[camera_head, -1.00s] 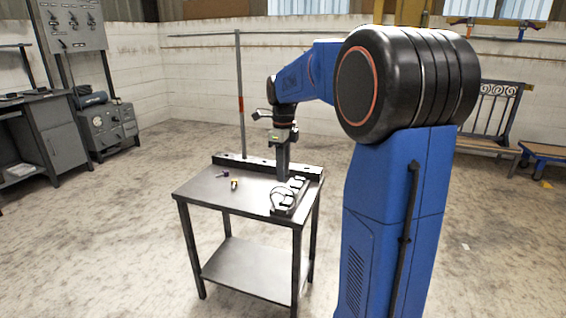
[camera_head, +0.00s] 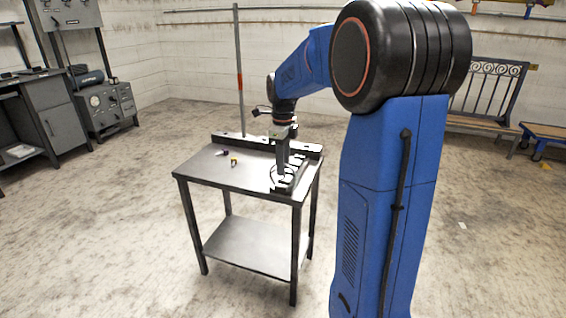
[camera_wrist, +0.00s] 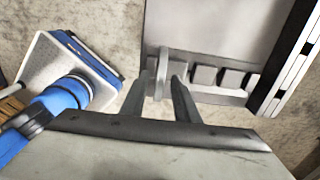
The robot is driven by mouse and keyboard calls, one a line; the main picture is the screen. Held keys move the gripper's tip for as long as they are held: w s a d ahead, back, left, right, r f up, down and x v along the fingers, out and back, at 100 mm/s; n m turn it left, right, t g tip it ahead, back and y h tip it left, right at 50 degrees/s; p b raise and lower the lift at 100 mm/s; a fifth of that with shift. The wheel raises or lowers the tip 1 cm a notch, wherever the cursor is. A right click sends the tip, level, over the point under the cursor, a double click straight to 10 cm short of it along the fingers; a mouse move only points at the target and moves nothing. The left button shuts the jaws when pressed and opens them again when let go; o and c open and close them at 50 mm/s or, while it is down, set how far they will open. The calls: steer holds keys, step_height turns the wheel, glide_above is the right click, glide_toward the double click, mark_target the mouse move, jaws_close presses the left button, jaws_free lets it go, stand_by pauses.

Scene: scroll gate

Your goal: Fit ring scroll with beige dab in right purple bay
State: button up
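In the wrist view my gripper (camera_wrist: 160,88) has a finger on each side of a thin grey ring-shaped piece (camera_wrist: 160,68). The fingers look parted, with little room around the piece; I cannot tell whether they touch it. In the head view my gripper (camera_head: 282,177) points straight down at the near right part of the table. A dark looped shape (camera_head: 271,172), probably the ring scroll, stands beside the fingertips. A rack with several grey blocks (camera_wrist: 203,75) lies right of the ring piece. I cannot make out the beige dab or a purple bay.
The steel table (camera_head: 205,172) has a dark raised rail (camera_head: 232,140) along its back edge. The table's left front is clear.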

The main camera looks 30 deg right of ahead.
jaws_close()
steer(key=shift+r, duration=1.6)
step_height(320, 180, up, 9)
stand_by(1.0)
stand_by(0.6)
